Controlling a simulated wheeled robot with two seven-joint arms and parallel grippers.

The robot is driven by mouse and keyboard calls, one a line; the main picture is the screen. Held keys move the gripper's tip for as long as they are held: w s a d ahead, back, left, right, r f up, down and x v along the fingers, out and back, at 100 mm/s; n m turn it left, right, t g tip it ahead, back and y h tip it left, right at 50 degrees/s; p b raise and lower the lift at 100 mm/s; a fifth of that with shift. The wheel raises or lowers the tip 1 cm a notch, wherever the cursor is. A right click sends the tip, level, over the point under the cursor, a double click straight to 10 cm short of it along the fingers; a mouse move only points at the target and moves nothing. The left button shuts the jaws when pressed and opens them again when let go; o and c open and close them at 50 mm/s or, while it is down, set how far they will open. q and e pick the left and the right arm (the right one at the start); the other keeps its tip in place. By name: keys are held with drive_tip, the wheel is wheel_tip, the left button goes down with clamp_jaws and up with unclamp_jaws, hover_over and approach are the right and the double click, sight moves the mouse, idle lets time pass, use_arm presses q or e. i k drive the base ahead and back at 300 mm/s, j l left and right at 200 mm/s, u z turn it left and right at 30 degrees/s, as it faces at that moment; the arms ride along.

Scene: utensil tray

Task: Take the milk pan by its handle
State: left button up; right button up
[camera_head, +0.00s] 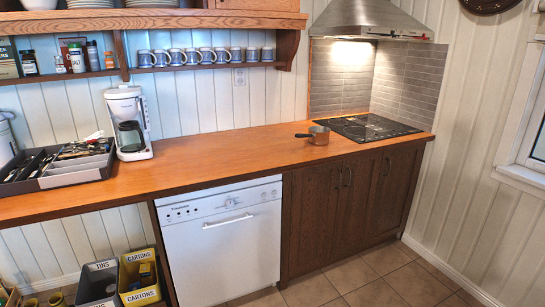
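A small copper-brown milk pan (319,135) stands upright on the wooden counter, just left of the black cooktop. Its short dark handle (302,135) points to the left. Neither of my grippers shows in the head view, and nothing is touching the pan.
The counter (225,152) is clear between the pan and the white coffee maker (129,122). A black utensil tray (60,184) sits at the far left. The cooktop (367,127) lies under the hood (368,20). A white dishwasher (222,240) is below.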

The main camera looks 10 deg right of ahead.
sight(317, 135)
drive_tip(key=i+l, duration=0.15)
drive_tip(key=i, duration=0.4)
drive_tip(key=i+l, duration=0.2)
drive_tip(key=i, duration=0.35)
drive_tip(key=i+l+z, duration=0.1)
drive_tip(key=i, duration=0.45)
drive_tip(key=i+l, duration=0.15)
drive_tip(key=i, duration=0.4)
